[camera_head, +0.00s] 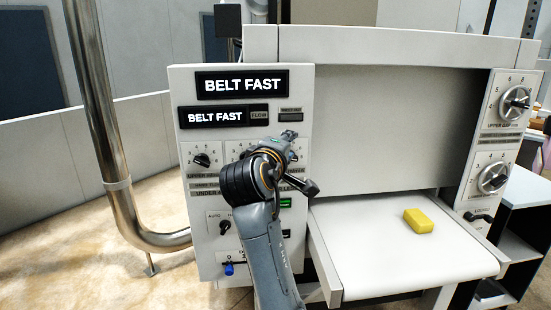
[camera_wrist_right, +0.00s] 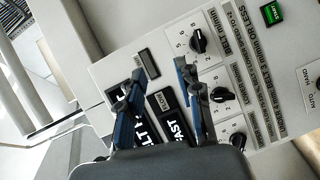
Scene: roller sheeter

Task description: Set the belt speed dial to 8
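The control panel (camera_head: 240,80) stands left of the sheeter's opening. In the right wrist view it appears turned, with several black dials. The uppermost dial there, the belt dial (camera_wrist_right: 198,40), lies beside a label reading "BELT m/min"; its setting is too small to read. In the head view my arm and gripper hide that dial. My right gripper (camera_head: 291,138) is in front of the panel's right side. In the wrist view its fingers (camera_wrist_right: 161,72) are spread and empty, with the belt dial just beyond the right fingertip, apart from it. My left gripper is out of view.
Two displays (camera_head: 241,84) read "BELT FAST". A green button (camera_head: 286,203) sits lower on the panel. A yellow block (camera_head: 418,220) lies on the white table (camera_head: 375,270). Gap dials (camera_head: 515,101) are on the far right post. A steel pipe (camera_head: 95,90) stands at left.

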